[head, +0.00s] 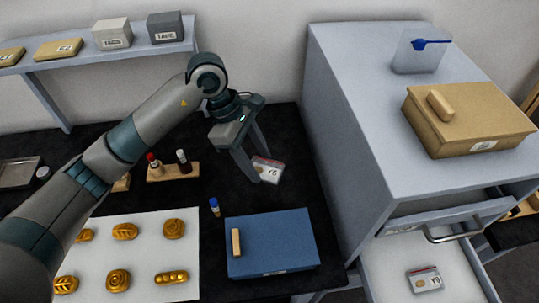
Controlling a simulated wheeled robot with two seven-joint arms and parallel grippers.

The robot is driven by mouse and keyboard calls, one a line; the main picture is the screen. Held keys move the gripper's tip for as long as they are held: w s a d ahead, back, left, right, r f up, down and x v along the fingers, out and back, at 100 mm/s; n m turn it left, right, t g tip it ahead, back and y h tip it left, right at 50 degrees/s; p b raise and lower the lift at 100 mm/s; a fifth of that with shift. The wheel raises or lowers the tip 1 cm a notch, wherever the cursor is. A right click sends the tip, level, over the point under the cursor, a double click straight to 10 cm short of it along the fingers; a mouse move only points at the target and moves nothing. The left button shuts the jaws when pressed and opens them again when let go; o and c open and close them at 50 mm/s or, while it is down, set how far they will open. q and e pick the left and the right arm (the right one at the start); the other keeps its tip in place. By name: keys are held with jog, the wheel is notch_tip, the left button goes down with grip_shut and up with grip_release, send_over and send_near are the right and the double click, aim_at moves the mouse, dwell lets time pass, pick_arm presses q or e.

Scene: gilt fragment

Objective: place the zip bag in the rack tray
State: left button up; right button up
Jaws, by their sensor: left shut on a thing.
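A clear zip bag (271,173) with a pinkish top edge and a label hangs at my left gripper (262,168), above the black bench top. The gripper is shut on it, and the fingers cover its left part. A similar zip bag (424,279) lies flat in the open drawer (392,262) at lower right. A shallow metal tray (14,174) is partly visible at the left edge, and a small wooden rack (186,172) holds vials; I cannot tell which is the rack tray. My right gripper is not in view.
A grey cabinet (350,115) stands right of the bench, with a tan box (465,125) on top. A blue lidded box (280,240) and a white mat (147,250) with several gold pieces occupy the front. A shelf (150,55) holds boxes at back left.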

pick_arm(q)
jog(key=s+a+r+m+g+y, duration=0.1)
jog(key=s+a+m+y, duration=0.1)
jog(key=a+m, duration=0.5)
jog(key=s+a+r+m+g+y, duration=0.1)
jog(key=s+a+m+g+y, duration=0.1)
jog(key=a+m, duration=0.5)
jog(key=shift+s+a+r+m, duration=0.4)
jog(key=shift+s+a, duration=0.1)
jog(key=shift+s, duration=0.35)
